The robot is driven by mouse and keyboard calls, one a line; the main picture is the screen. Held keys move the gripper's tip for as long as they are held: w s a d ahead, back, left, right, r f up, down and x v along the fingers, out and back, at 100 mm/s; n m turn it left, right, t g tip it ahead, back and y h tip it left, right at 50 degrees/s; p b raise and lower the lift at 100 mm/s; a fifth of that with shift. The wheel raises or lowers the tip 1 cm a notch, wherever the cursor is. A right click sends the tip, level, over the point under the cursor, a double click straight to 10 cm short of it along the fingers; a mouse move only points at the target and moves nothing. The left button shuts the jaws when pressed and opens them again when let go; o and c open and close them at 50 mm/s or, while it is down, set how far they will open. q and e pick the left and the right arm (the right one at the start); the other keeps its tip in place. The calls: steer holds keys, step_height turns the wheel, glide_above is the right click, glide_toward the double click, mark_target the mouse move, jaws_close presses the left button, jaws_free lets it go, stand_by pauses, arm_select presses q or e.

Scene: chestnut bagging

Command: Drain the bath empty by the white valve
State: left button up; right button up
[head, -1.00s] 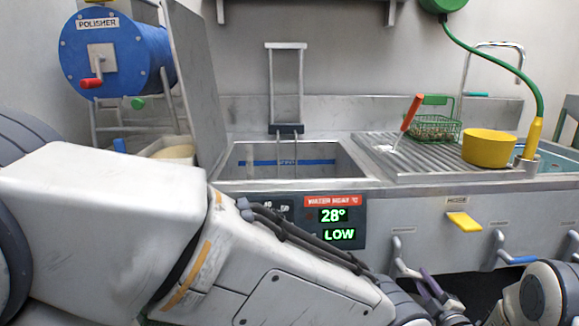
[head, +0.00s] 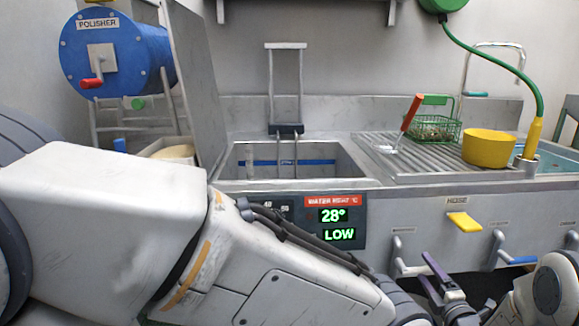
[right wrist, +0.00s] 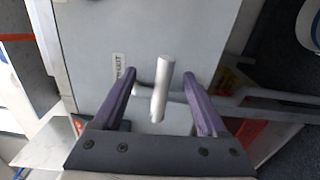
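The bath (head: 350,172) is the metal basin in the middle of the counter in the head view, with a frame standing in it; I cannot tell its water level. The white valve (head: 408,270) is a pale lever on the counter front below it. In the right wrist view the white valve's handle (right wrist: 162,88) stands between the two purple fingers, with a gap on each side. My right gripper (head: 433,277) is open around the handle, not closed on it. My left arm crosses the lower head view; its gripper is out of view.
A display (head: 337,220) reads 28° and LOW. A yellow lever (head: 464,221) marked HOSE and a blue-handled lever (head: 522,260) are to the right. A yellow bowl (head: 488,150) and a green basket (head: 434,128) stand on the ribbed drainboard (head: 420,164).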

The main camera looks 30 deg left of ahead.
stand_by(0.3)
steer(key=v, duration=0.9)
stand_by(0.6)
